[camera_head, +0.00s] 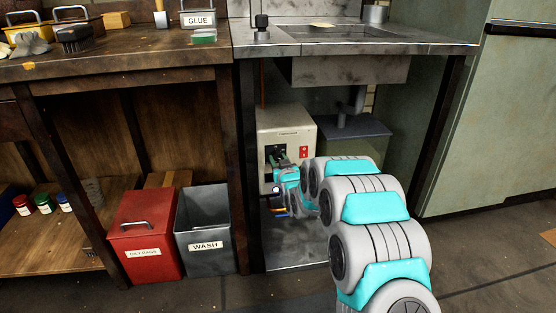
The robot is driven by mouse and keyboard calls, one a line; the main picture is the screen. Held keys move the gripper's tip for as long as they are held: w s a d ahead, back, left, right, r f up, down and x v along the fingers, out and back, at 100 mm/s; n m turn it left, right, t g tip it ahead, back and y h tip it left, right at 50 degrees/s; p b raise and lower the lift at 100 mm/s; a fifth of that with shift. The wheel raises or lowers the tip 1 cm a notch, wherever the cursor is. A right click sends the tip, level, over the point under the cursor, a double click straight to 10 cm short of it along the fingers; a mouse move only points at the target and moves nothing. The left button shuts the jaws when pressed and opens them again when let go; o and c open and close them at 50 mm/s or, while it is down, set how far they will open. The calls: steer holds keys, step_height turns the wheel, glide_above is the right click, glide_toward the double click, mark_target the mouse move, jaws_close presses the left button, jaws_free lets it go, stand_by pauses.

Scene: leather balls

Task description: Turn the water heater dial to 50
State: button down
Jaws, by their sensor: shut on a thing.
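The water heater (286,123) is a beige box under the sink counter. It has a dark panel on its front and a red label to the right of that panel. My arm reaches in from the lower right, and my gripper (277,163) is at the dark panel. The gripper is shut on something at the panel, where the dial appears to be. The dial itself is hidden or too small to make out, and its setting cannot be read.
The sink counter (430,43) is above my arm, with a dark leg at each side. A red bin (130,265) and a grey WASH bin (205,225) stand left of the heater. A drain pipe (348,108) hangs behind. Open floor lies at the front right.

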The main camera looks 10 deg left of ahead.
steer(key=m, duration=0.3)
steer(key=m+y, duration=0.1)
steer(key=m, duration=0.1)
steer(key=shift+f+m, duration=0.2)
steer(key=shift+m, duration=0.2)
steer(key=m, duration=0.2)
steer(key=m+b, duration=0.1)
steer(key=m, duration=0.2)
steer(key=shift+t+y, duration=0.3)
steer(key=shift+t, duration=0.1)
steer(key=shift+c, duration=2.2)
jaws_free()
steer(key=v, duration=0.7)
steer(key=shift+s+d, duration=0.2)
steer(key=shift+s, duration=0.15)
